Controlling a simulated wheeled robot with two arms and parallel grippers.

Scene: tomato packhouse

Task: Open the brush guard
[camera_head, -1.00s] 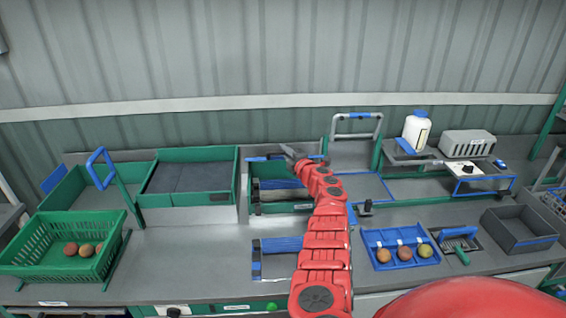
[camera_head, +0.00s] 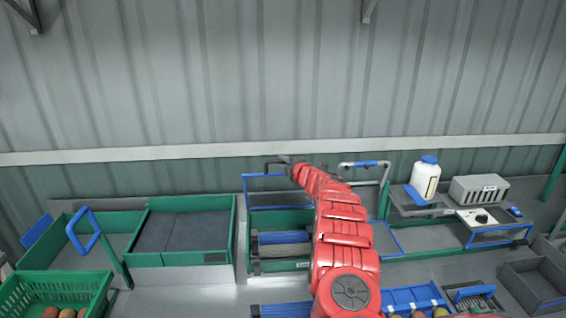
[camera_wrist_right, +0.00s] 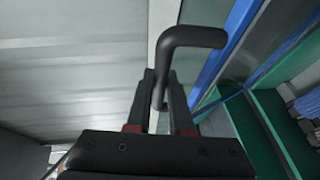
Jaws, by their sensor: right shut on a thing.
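The brush guard is a blue-edged frame (camera_head: 246,191) standing up at the back of the green brush box, with its top bar above the box rim. Its black bent handle (camera_wrist_right: 195,36) shows large in the right wrist view. My right gripper (camera_wrist_right: 160,108) is shut on this handle, one finger on each side. In the head view the right gripper (camera_head: 288,160) is small and dark at the guard's top, and my red arm hides the guard's right part. Blue brush rollers (camera_head: 284,237) lie uncovered in the box. My left gripper is not in view.
A green bin with dark lining (camera_head: 233,225) stands left of the brush box, with a green basket (camera_head: 20,299) of tomatoes at front left. Right are a white bottle (camera_head: 426,180), a grey box (camera_head: 478,189) and a blue tray (camera_head: 402,297). The wall is close behind.

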